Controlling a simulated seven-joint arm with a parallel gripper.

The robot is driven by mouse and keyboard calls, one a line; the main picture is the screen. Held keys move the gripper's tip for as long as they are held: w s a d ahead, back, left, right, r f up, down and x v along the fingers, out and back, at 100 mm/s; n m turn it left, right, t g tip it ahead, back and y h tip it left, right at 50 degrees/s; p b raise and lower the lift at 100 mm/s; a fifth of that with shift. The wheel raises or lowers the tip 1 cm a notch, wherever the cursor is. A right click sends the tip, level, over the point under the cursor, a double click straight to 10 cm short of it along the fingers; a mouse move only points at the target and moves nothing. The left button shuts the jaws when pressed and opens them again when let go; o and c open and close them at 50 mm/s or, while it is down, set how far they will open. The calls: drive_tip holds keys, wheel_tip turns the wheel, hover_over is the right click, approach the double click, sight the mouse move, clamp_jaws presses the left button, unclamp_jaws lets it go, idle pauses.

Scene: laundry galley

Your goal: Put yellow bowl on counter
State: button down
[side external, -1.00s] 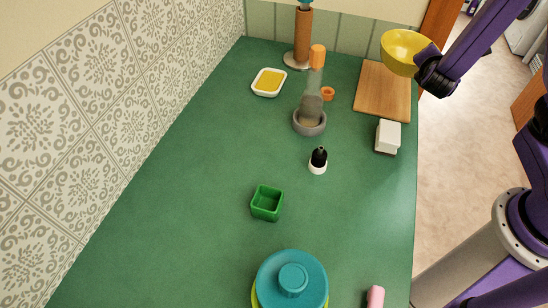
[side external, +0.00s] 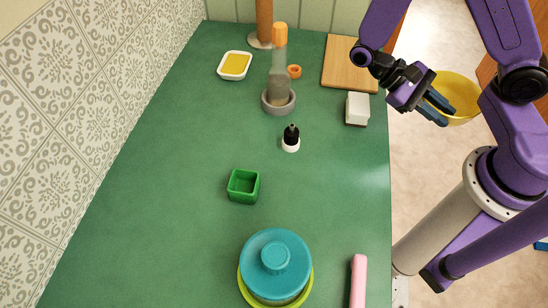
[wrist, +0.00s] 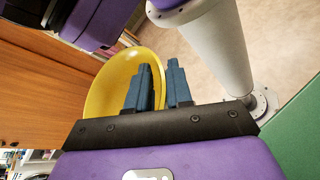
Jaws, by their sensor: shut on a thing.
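The yellow bowl (side external: 458,95) is held by my gripper (side external: 436,106) to the right of the counter, over the floor. In the wrist view the yellow bowl (wrist: 122,85) sits at the blue fingers of my gripper (wrist: 163,85), which are shut on its rim. Part of the bowl is hidden behind the fingers and my arm. The green counter (side external: 200,130) lies to the left of the bowl. The bowl is apart from the counter.
A wooden board (side external: 350,65), a white box (side external: 357,108), a grey mortar (side external: 278,101) and a black-and-white bottle (side external: 291,138) stand toward the back. A green square cup (side external: 243,186), a teal-lidded pot (side external: 275,265) and a pink object (side external: 358,280) are nearer. Middle-left counter is clear.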

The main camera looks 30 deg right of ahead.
drive_tip(key=w+a+r+m+t+y, duration=0.2)
drive_tip(key=a+m+y, duration=0.6)
drive_tip(key=a+y, duration=0.1)
drive_tip(key=w+a+r+m+t+y, duration=0.1)
drive_tip(key=w+a+m+t+y, duration=0.1)
drive_tip(key=a+m+y, duration=0.7)
drive_tip(key=w+a+r+m+t+y, duration=0.1)
drive_tip(key=w+a+r+m+t, duration=0.1)
drive_tip(key=w+a+m+t, duration=0.3)
drive_tip(key=shift+n+t, duration=0.5)
drive_tip(key=shift+n, duration=0.1)
drive_tip(key=shift+w+d+f, duration=0.1)
drive_tip(key=shift+w+f, duration=0.05)
drive_tip(key=shift+f, duration=1.25)
drive_tip(key=shift+w+f, duration=0.15)
drive_tip(key=shift+f, duration=1.3)
drive_tip(key=shift+w+d+f, duration=0.1)
drive_tip(key=shift+w+f, duration=0.05)
drive_tip(key=shift+f, duration=1.25)
drive_tip(key=shift+f, duration=0.1)
drive_tip(key=c, duration=1)
unclamp_jaws()
